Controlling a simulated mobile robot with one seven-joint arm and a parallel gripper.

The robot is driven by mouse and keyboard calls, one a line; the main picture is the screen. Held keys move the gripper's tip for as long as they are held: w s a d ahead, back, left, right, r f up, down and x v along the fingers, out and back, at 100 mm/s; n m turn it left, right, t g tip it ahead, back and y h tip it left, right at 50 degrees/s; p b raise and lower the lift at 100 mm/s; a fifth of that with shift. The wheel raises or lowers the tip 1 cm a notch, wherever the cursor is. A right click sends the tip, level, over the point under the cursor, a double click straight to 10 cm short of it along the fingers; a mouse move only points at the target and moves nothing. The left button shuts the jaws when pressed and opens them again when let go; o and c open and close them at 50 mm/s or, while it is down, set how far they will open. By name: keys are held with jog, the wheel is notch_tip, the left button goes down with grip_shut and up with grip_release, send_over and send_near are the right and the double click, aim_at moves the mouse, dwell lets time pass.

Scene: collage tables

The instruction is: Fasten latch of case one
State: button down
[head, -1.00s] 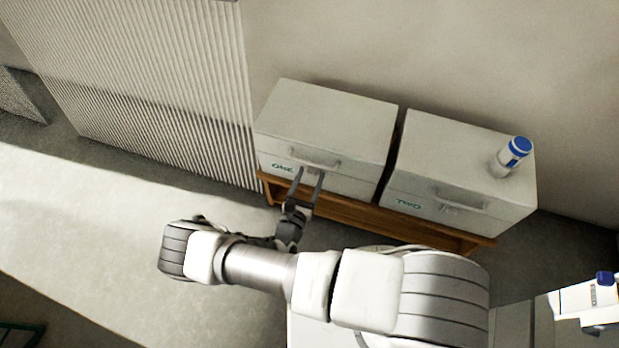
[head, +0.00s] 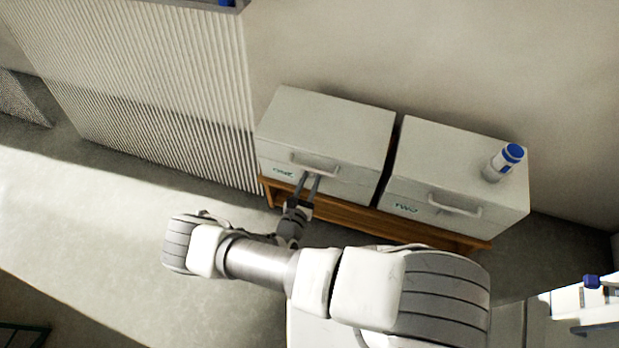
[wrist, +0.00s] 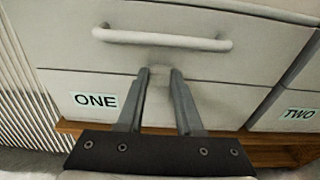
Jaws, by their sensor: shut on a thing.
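Case one (head: 325,125) is a pale grey box with a lid seam, a bar handle (wrist: 160,39) on its front and a label "ONE" (wrist: 96,101) low on the left. Its latch (wrist: 158,66) is a small pale piece at the front seam, just below the handle, mostly hidden between the fingers. My gripper (head: 309,177) reaches up to the front of case one. In the wrist view my gripper (wrist: 160,73) is shut on the latch, its fingertips a narrow gap apart. The lid looks down on the case; whether the latch is engaged I cannot tell.
Case two (head: 460,165) stands close to the right of case one, with a narrow gap between. A white bottle with a blue cap (head: 504,163) stands on it. Both cases rest on a wooden bench (head: 350,214). A ribbed panel (head: 190,90) is at the left.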

jog(key=shift+w+r, duration=0.15)
jog(key=shift+d, duration=0.1)
jog(key=c, duration=0.6)
grip_release()
jog(key=shift+o, duration=0.2)
jog(key=p+v, duration=0.3)
jog(key=v, duration=1.4)
jog(key=shift+r, duration=0.35)
